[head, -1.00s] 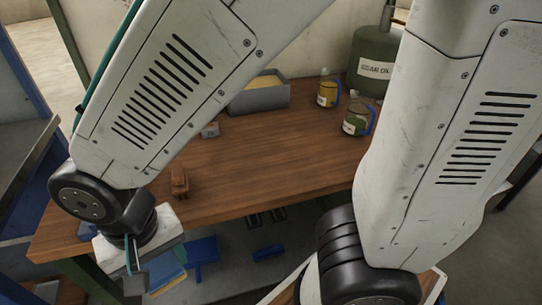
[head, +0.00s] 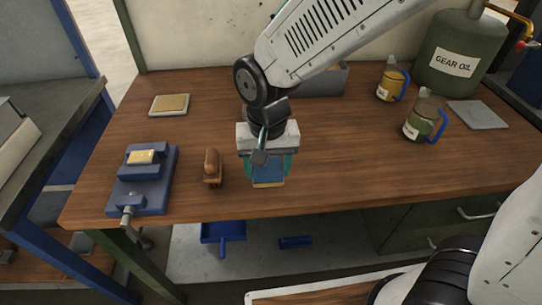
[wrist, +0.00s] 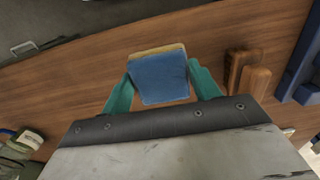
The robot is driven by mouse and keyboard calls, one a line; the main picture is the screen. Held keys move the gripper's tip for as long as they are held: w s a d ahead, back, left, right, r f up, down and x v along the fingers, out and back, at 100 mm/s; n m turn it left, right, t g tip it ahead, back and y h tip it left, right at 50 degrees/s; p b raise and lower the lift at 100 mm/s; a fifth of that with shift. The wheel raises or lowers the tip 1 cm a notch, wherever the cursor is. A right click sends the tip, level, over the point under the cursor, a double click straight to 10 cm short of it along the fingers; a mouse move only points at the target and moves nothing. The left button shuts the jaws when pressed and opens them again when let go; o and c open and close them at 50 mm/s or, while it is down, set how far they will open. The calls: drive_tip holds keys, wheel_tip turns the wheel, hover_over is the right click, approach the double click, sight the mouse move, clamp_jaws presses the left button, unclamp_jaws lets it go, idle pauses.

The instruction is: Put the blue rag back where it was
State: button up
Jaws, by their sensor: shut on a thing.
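My gripper (head: 267,168) is shut on the blue rag (head: 268,173), a folded, squarish blue piece with a yellow-tan strip along one edge. In the wrist view the rag (wrist: 160,78) sits between my two teal fingers (wrist: 161,90), one on each side. In the head view the gripper points down over the front middle of the wooden workbench (head: 340,185). I cannot tell whether the rag touches the bench top. The upper part of the rag is hidden by the gripper in the head view.
A wooden-handled brush (head: 212,167) stands close left of my gripper, with a blue vise (head: 143,185) farther left. A small tray with a tan pad (head: 170,104) lies behind. Oil jugs (head: 420,125) and a gear oil can (head: 460,55) stand right. Bench right of the gripper is clear.

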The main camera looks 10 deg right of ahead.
drive_tip(key=w, duration=0.3)
drive_tip(key=w+d, duration=0.1)
drive_tip(key=w, duration=0.1)
drive_tip(key=shift+w+f, duration=0.25)
drive_tip(key=shift+w, duration=0.6)
drive_tip(key=shift+s+f, duration=0.15)
drive_tip(key=shift+f, duration=1.65)
drive_tip(key=shift+f, duration=0.15)
drive_tip(key=o, duration=0.9)
drive_tip(key=shift+o, duration=0.2)
wheel_tip(320, 180, up, 12)
drive_tip(key=s+d+r, duration=0.3)
drive_tip(key=s+d, duration=0.1)
drive_tip(key=d, duration=0.3)
drive_tip(key=s+d+r, duration=0.3)
drive_tip(key=s+d, duration=0.2)
drive_tip(key=d, duration=0.2)
drive_tip(key=s+d+t, duration=0.1)
drive_tip(key=s+d, duration=0.6)
drive_tip(key=s, duration=0.3)
